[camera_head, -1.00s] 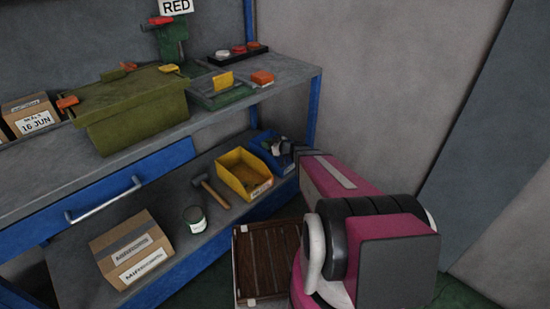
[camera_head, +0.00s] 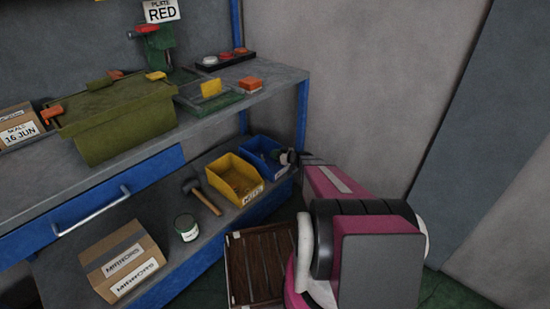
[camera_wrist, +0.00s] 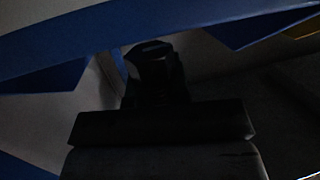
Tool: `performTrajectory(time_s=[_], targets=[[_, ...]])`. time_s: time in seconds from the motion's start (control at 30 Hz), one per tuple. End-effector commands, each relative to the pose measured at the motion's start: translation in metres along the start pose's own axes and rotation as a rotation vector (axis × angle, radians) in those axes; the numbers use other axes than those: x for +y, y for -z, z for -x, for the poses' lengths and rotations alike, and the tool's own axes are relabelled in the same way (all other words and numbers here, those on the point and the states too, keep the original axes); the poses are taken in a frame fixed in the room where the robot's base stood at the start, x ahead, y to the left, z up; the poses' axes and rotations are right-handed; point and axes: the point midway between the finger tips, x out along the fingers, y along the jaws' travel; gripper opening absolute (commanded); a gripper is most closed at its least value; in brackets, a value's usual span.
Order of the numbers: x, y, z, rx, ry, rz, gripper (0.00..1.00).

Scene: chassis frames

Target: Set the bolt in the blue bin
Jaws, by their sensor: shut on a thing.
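The blue bin (camera_head: 254,145) stands on the lower shelf at its right end, beside the yellow bin. My gripper (camera_head: 287,157) is at the right side of the blue bin and covers part of it in the head view. In the dark wrist view the jaws are shut on the bolt (camera_wrist: 152,62), whose dark six-sided head shows at the gripper's tip. The rest of the bolt is hidden. I cannot tell whether the bolt is over the bin or just outside it.
The yellow bin (camera_head: 222,184) holds some small parts. The upper shelf (camera_head: 268,85) is above the bins. A brown slatted crate (camera_head: 256,266) is below my arm.

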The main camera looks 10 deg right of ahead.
Motion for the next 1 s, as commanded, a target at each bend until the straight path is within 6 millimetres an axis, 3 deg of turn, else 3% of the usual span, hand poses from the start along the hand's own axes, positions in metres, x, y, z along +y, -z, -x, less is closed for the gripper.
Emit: performTrajectory(time_s=[0.13,0.93,0.97,1.0], targets=[[0.001,-0.016,-0.004,0.001,0.000,0.000,0.00],[0.000,-0.028,-0.006,0.001,0.000,0.001,0.00],[0.000,-0.028,-0.006,0.000,0.000,0.001,0.19],[0.000,-0.028,-0.006,0.000,0.000,0.001,0.32]])
